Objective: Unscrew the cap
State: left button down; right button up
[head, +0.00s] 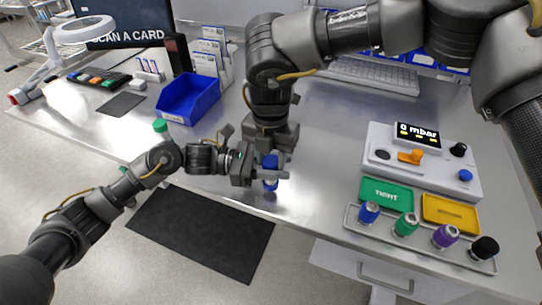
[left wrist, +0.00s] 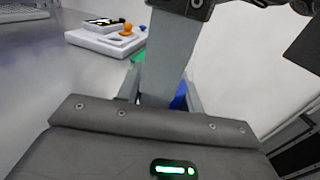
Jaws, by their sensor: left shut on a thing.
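A small blue-topped container (head: 270,161) stands upright near the table's front edge in the head view. My left gripper (head: 267,175) comes in from the left and is shut around it, with blue showing above and below the fingers. In the left wrist view a bit of blue (left wrist: 180,97) shows beside the finger; the rest is hidden. My right gripper (head: 274,142) points down just above and behind the blue top. I cannot tell whether it touches the top or how its jaws stand. No separate cap can be made out.
A pressure device (head: 430,155) reading "0 mbar" stands at the right, beside green and yellow blocks. In front of it is a tray (head: 482,266) with several coloured-capped containers. A blue bin (head: 190,98) and a green-capped item (head: 160,126) are left. A black mat (head: 200,235) lies below.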

jog(key=shift+c, duration=0.9)
jog(key=n, duration=0.4)
jog(key=o, duration=1.1)
